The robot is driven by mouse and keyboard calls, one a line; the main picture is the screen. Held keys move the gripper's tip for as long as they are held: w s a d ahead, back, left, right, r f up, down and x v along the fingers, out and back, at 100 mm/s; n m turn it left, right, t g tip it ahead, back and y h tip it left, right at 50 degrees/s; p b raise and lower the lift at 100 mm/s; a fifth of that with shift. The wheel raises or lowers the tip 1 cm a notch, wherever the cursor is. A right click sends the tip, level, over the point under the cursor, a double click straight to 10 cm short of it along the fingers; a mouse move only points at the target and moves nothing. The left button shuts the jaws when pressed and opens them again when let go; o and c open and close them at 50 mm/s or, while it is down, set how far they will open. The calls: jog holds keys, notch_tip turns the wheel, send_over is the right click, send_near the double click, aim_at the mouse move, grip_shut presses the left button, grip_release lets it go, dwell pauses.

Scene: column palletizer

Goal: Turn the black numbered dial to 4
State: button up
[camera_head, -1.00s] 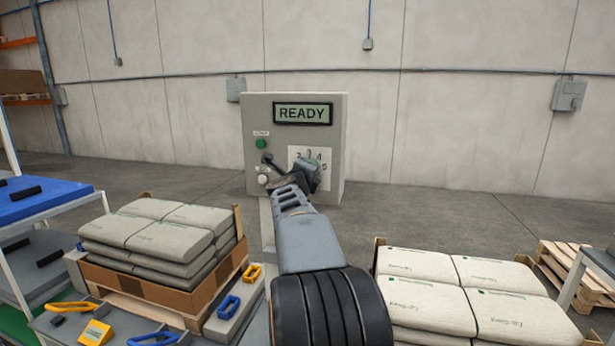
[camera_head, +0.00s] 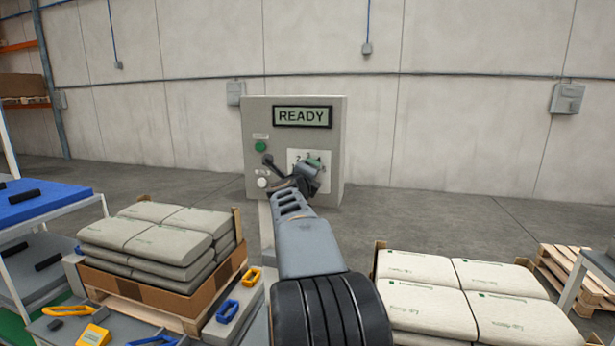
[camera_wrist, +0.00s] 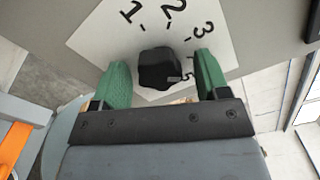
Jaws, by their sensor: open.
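The black dial (camera_wrist: 160,68) sits on a white number plate (camera_wrist: 100,38) in the wrist view. Printed 1, 2 and 3 are readable around it; another figure at its right is partly covered. A small pale mark shows on the dial's lower right edge, but I cannot tell which number it indicates. My gripper (camera_wrist: 161,80) is open, with its green fingers on either side of the dial, apparently with gaps. In the head view my gripper (camera_head: 308,170) is in front of the plate (camera_head: 296,156) and hides the dial.
The grey control box (camera_head: 257,110) has a READY display (camera_head: 303,116), a green button (camera_head: 260,146), a black lever (camera_head: 268,160) and a white knob (camera_head: 263,183). Sack stacks stand at left (camera_head: 160,231) and right (camera_head: 440,290). Open floor lies right of the box.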

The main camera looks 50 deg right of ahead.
jog(key=v, duration=1.4)
jog(key=shift+d, duration=0.1)
dwell(0.3)
